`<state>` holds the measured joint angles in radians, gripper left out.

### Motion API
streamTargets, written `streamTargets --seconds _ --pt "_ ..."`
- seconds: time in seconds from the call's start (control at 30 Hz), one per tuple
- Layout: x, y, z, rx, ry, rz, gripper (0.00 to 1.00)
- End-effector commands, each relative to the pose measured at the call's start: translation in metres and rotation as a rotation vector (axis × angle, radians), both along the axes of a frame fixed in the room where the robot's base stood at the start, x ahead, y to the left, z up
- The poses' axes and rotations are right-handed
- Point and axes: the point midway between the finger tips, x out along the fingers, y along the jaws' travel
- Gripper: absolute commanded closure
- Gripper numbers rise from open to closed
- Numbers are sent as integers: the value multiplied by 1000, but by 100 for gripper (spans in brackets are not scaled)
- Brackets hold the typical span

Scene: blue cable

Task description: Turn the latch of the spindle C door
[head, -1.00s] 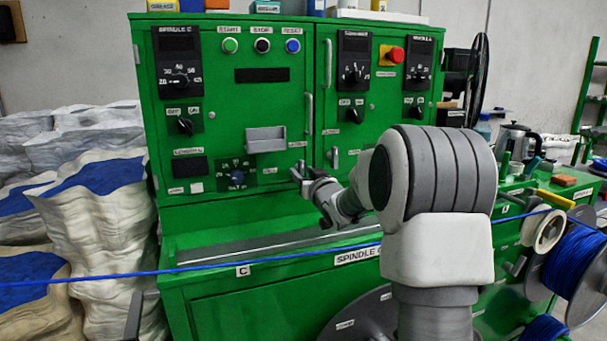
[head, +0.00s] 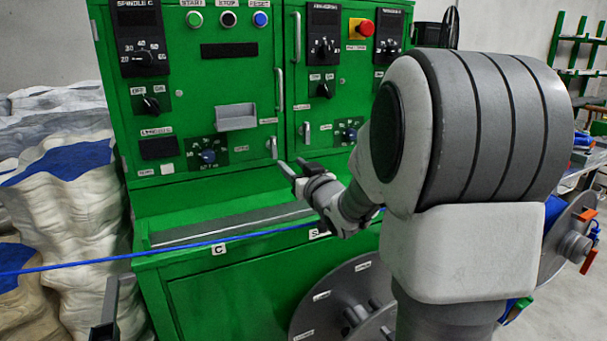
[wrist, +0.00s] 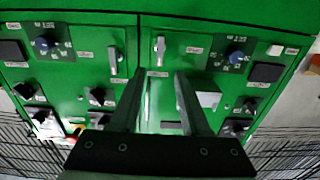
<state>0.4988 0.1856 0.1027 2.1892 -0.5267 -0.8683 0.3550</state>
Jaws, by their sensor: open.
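The spindle C door (head: 190,85) is the green left-hand door of the cabinet and looks shut. Its latch (head: 273,147) is a small grey upright handle low at the door's right edge. My gripper (head: 290,166) is open, just below and to the right of this latch in the head view, apart from it as far as I can tell. The wrist view is upside down and shows the same latch (wrist: 160,47) beyond the gap between the two open fingers (wrist: 160,78). Nothing is between the fingertips.
A second similar latch (head: 306,132) sits on the neighbouring door, close to the right. A long vertical handle (head: 279,90) stands above the spindle C latch. A grey tray (head: 236,117) juts out of the door. A blue cable (head: 130,257) runs across the front below.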

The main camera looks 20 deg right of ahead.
Motion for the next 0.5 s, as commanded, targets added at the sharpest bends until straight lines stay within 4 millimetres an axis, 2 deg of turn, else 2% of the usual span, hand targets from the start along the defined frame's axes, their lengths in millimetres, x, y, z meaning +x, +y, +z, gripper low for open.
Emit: streamTargets --seconds 0.03,0.2,0.33,0.5 --pt "-12 -1 2 -2 0 -2 54" --pt "-38 0 1 -2 -1 -1 54" --pt "-50 0 0 0 0 -1 54" --pt "-55 0 0 0 0 1 54"
